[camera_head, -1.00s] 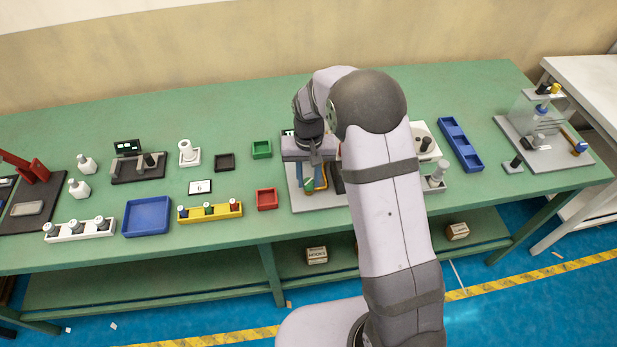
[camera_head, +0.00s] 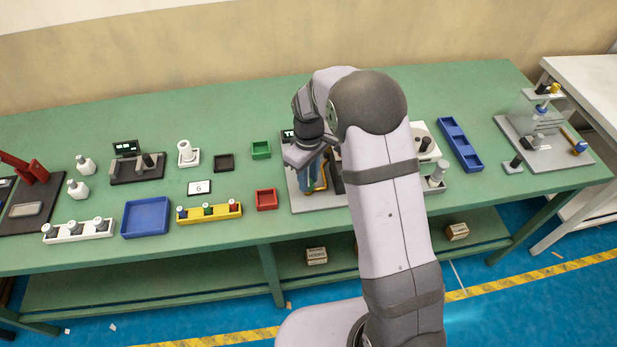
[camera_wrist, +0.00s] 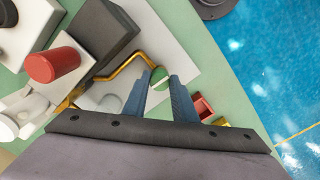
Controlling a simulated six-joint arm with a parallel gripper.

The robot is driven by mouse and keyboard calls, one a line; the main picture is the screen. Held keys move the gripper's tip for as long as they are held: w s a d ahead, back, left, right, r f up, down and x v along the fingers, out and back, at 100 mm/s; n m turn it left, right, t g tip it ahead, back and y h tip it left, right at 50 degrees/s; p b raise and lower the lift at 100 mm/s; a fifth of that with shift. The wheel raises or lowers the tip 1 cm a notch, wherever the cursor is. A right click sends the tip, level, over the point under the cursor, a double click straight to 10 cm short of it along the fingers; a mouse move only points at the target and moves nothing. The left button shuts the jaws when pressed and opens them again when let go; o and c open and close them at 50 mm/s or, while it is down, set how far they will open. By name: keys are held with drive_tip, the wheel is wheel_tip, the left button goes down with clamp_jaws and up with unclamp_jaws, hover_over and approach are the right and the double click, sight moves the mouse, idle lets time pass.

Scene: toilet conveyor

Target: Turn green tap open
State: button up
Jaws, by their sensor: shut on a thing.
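The green tap (camera_wrist: 158,76) shows in the wrist view as a round green knob with a pale bar across it. It sits at the end of a bent brass pipe (camera_wrist: 128,66) over a light grey base plate (camera_wrist: 178,48). My gripper (camera_wrist: 160,80) points down with its two blue-grey fingers shut on the tap, one on each side. In the head view my gripper (camera_head: 308,178) is over the grey plate (camera_head: 298,203), and its fingers mostly hide the tap. The lower part of the tap is hidden.
In the wrist view a red cylinder (camera_wrist: 54,65) and a dark grey block (camera_wrist: 102,32) stand close to the pipe. In the head view a red tray (camera_head: 266,199) and a green tray (camera_head: 261,149) lie left of the plate, with bare green table between them.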

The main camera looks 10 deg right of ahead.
drive_tip(key=shift+w+n, duration=0.1)
drive_tip(key=shift+n, duration=0.4)
drive_tip(key=o, duration=1)
drive_tip(key=shift+o, duration=0.2)
drive_tip(key=shift+r, duration=0.1)
drive_tip(key=shift+r+b, duration=1.1)
drive_tip(key=shift+r, duration=2.55)
